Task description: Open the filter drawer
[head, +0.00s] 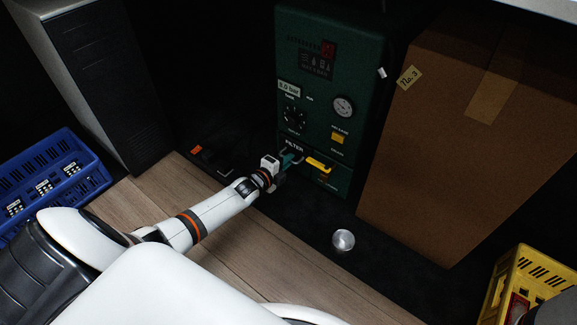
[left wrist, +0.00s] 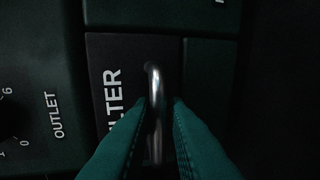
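The filter drawer (left wrist: 108,55) is a dark front marked FILTER, low on the green machine (head: 318,75). It looks flush with the panel around it. Its bare metal handle (left wrist: 154,82) is a rounded bar standing out from the front. My left gripper (head: 292,158) reaches the drawer in the head view. My right gripper is not in view.
A yellow handle or lever (head: 319,163) sticks out just right of the drawer. A large cardboard box (head: 465,140) stands close on the right. A shiny round metal cup (head: 343,240) is on the dark mat in front. A blue crate (head: 85,165) and a yellow crate (head: 535,262) stand at the sides.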

